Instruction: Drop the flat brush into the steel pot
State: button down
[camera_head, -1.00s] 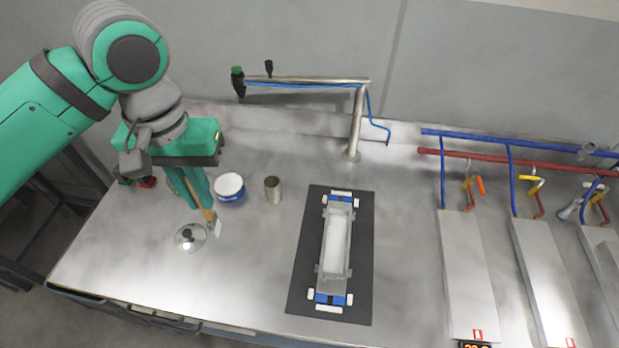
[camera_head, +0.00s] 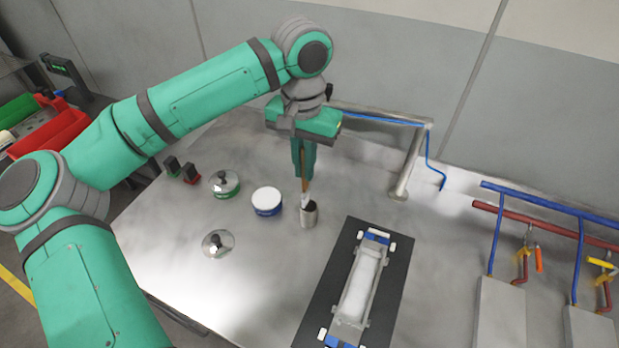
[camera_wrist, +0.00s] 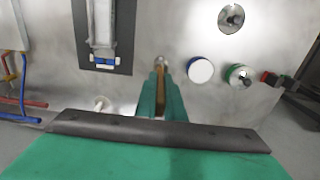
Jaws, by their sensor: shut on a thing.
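My gripper (camera_head: 303,172) is shut on the flat brush (camera_head: 305,187), which hangs nearly upright with its pale bristle end down. The steel pot (camera_head: 309,217) is a small open grey cylinder on the bench directly below. The bristle end overlaps the pot's rim in the head view; I cannot tell whether it is inside or just above. In the wrist view my gripper (camera_wrist: 160,100) holds the brush (camera_wrist: 159,83) in front of the pot (camera_wrist: 160,62), which is partly hidden.
A blue-and-white tub (camera_head: 267,201) stands left of the pot. A green tin (camera_head: 225,186) and a loose metal lid (camera_head: 217,243) are farther left. A dark mat (camera_head: 392,287) with a grey fixture lies to the right. A bent metal pipe (camera_head: 407,163) stands behind right.

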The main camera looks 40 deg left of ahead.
jog(key=w+a+f, duration=0.1)
jog(key=w+f, duration=0.2)
jog(key=f, duration=0.5)
jog(key=shift+w+a, duration=0.2)
jog(key=shift+a, duration=0.15)
jog(key=shift+f, duration=0.6)
jog(key=c, duration=1.8)
grip_release()
jog(key=shift+c, duration=0.2)
jog(key=shift+r, duration=0.1)
notch_tip(320, 180, up, 13)
jog(key=shift+s, duration=0.1)
